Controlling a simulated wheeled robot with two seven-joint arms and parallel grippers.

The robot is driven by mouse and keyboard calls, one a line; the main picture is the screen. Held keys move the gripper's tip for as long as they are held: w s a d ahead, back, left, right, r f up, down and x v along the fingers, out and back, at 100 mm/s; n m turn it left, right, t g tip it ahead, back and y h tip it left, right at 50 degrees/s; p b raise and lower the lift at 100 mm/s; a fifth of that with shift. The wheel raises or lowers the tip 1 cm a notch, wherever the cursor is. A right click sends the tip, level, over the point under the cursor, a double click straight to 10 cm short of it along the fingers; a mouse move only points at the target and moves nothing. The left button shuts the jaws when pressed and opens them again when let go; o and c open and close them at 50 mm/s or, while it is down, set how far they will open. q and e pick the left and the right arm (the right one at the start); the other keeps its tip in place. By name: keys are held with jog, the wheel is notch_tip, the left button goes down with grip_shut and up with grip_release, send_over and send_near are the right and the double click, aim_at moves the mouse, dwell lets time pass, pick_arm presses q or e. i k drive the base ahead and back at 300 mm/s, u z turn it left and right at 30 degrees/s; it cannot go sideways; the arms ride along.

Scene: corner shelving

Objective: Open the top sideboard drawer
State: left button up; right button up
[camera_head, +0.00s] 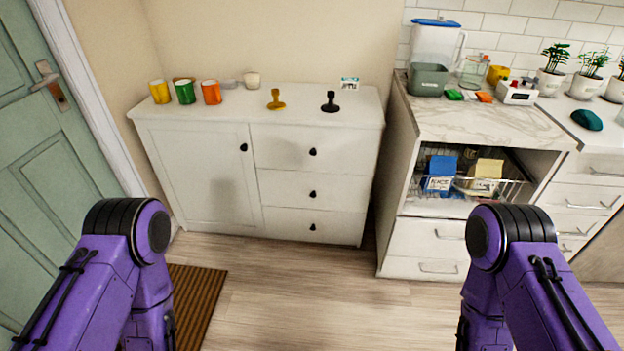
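The white sideboard (200,180) stands against the back wall, left of the middle. A door with a black knob fills its left part, and a stack of three drawers fills its right part. The top drawer (285,148) looks shut, and its small black knob (312,152) is in plain sight. My two purple arms come in from the lower left and lower right, well in front of the sideboard. Neither gripper shows; both are outside the picture.
Mugs, among them a green mug (185,92), and two stamp-like objects stand on the sideboard top. A marble-topped counter (480,122) with an open wire basket stands close on the right. A green door (45,150) is at left. The wooden floor before the sideboard is clear beside a brown mat (205,300).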

aim_at(278, 146)
jog(key=z, duration=1.05)
jog(key=i, duration=1.1)
jog(key=u, duration=0.45)
